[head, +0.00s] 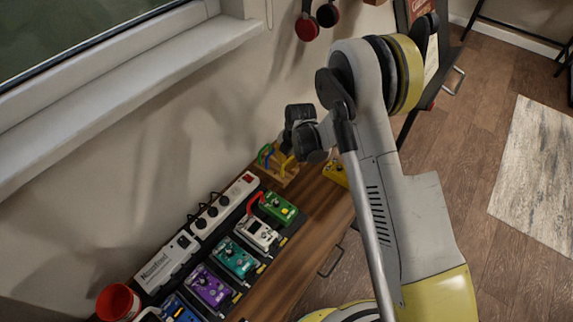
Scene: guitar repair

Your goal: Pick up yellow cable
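A small wooden holder (288,180) stands against the wall at the far end of the wooden bench, with looped coloured cables in it. The yellow cable (284,165) shows at its right side, partly hidden by my gripper. Green, blue and red cable loops (265,155) sit to its left. My black gripper (288,143) is at the end of the arm, over or just beside the holder. Its fingers are small and mostly hidden behind the wrist, so I cannot tell whether they are open or touch the yellow cable.
Several guitar pedals (236,258) and a white power strip (223,208) fill the bench's left side. A red cup (118,301) stands at the lower left. A yellow pedal (335,172) lies right of the holder. Headphones (307,29) hang on the wall above. Bare bench (312,222) shows near the front edge.

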